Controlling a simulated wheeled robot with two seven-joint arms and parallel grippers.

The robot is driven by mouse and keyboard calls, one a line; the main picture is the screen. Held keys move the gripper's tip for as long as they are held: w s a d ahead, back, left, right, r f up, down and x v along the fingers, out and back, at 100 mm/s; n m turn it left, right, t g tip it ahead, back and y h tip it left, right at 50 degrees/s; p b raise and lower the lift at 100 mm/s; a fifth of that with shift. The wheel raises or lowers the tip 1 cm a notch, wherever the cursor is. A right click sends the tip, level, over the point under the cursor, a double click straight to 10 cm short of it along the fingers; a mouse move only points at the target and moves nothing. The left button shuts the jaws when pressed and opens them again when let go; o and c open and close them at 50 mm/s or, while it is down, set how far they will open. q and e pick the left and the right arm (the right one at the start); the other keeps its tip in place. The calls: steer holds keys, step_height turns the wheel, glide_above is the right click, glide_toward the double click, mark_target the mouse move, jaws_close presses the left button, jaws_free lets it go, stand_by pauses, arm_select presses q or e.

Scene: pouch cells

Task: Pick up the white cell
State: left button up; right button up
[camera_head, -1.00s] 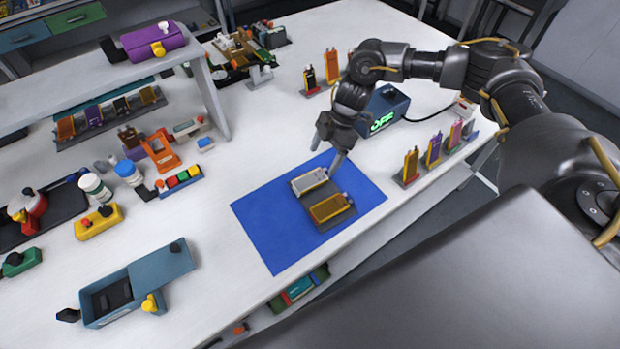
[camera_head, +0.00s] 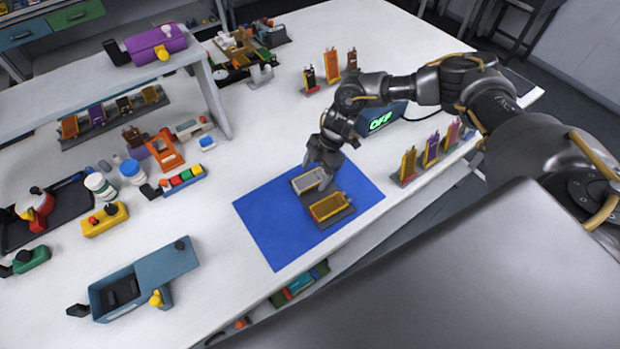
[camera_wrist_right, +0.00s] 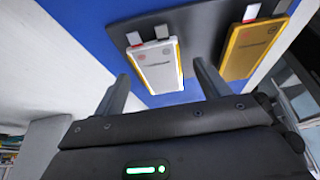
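The white cell (camera_head: 304,183) lies in a dark holder (camera_head: 345,213) on the blue mat (camera_head: 268,238). A yellow-orange cell (camera_head: 328,206) lies beside it in the same holder. My right gripper (camera_head: 317,178) is over the white cell and hides part of it. In the right wrist view the white cell (camera_wrist_right: 155,65) shows ahead between the two spread fingers of my right gripper (camera_wrist_right: 161,80), with gaps on both sides. The right finger is in the space between the white and yellow cells. My left gripper is not in view.
Upright cells (camera_head: 431,150) stand in a rack right of the mat. A blue box reading OFF (camera_head: 380,117) sits behind the gripper. A blue-grey open box (camera_head: 145,278) is at front left.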

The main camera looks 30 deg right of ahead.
steer(key=c, duration=0.9)
steer(key=shift+c, duration=0.4)
steer(key=shift+r, duration=0.15)
